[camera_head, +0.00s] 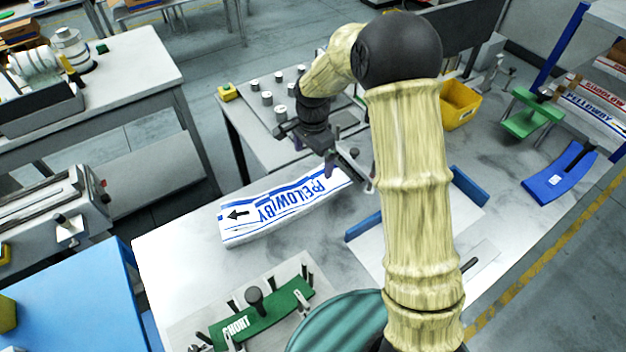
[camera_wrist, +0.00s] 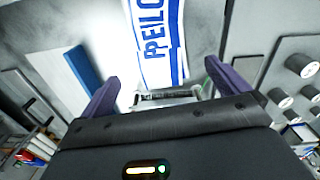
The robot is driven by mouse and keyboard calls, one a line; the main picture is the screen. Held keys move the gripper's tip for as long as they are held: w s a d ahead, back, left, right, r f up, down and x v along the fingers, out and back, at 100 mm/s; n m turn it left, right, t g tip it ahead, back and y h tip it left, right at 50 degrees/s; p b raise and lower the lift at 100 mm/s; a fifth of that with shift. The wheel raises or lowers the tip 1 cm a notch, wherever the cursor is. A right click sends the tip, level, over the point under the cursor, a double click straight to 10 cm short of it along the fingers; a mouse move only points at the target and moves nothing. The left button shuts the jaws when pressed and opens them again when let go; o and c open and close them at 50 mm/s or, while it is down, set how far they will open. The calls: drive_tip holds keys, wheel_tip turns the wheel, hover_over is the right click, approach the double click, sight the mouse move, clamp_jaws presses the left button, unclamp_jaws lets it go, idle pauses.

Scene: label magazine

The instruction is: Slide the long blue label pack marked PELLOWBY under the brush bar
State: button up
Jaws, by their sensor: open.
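The long label pack (camera_head: 283,208), white with blue bands and PELLOWBY print, lies on the pale worktop, left of my arm. In the wrist view the pack (camera_wrist: 160,40) runs away from my gripper, beyond and between the fingers. My gripper (camera_head: 352,172) is near the pack's right end in the head view. Its purple fingers are spread apart in the wrist view (camera_wrist: 160,85), with nothing clearly held between them. I cannot tell whether they touch the pack. I cannot make out the brush bar; my arm hides part of the worktop.
Blue side rails (camera_head: 362,226) flank a white plate, partly behind my arm. A green SHORT plate (camera_head: 262,317) with pegs is in front. A blue tool (camera_head: 558,178) and green stand (camera_head: 531,117) are at right. Bare worktop lies left of the pack (camera_head: 185,250).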

sight(317, 184)
wheel_tip(317, 184, down, 12)
drive_tip(key=shift+f+p, duration=0.1)
drive_tip(key=shift+p, duration=1.1)
drive_tip(key=c, duration=1.3)
drive_tip(key=shift+w+d, duration=0.4)
drive_tip(key=shift+d, duration=0.2)
drive_tip(key=shift+c, duration=0.2)
drive_tip(key=o, duration=1.3)
drive_tip(key=shift+o, duration=0.2)
wheel_tip(317, 184, up, 18)
drive_tip(key=b, duration=0.3)
drive_tip(key=shift+f+b, duration=0.2)
drive_tip(key=shift+b, duration=0.15)
